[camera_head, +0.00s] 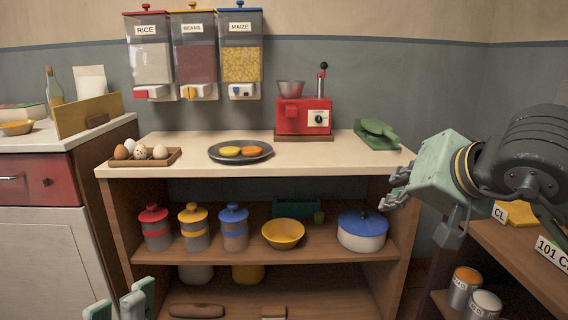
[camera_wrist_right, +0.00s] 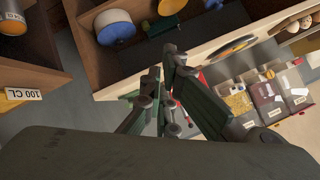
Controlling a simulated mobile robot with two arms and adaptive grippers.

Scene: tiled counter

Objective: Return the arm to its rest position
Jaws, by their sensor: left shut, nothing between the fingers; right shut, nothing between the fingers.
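My right arm comes in from the right in the head view. Its pale green right gripper (camera_head: 394,188) is shut and empty, held in the air to the right of the counter, near the blue-lidded pot. In the right wrist view the right gripper (camera_wrist_right: 166,80) has its fingers together with nothing between them. My left gripper (camera_head: 118,306) shows only partly at the bottom left edge of the head view, in front of the shelf unit. It is shut and holds nothing; the rest of the left arm is out of frame.
The counter (camera_head: 330,160) holds an egg tray (camera_head: 115,162), a dark plate (camera_head: 213,152) with two patties, a red machine (camera_head: 303,117) and a green press (camera_head: 377,133). Jars, a yellow bowl (camera_head: 283,233) and a blue-lidded pot (camera_head: 362,232) stand below. A wooden shelf (camera_head: 515,255) is at the right.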

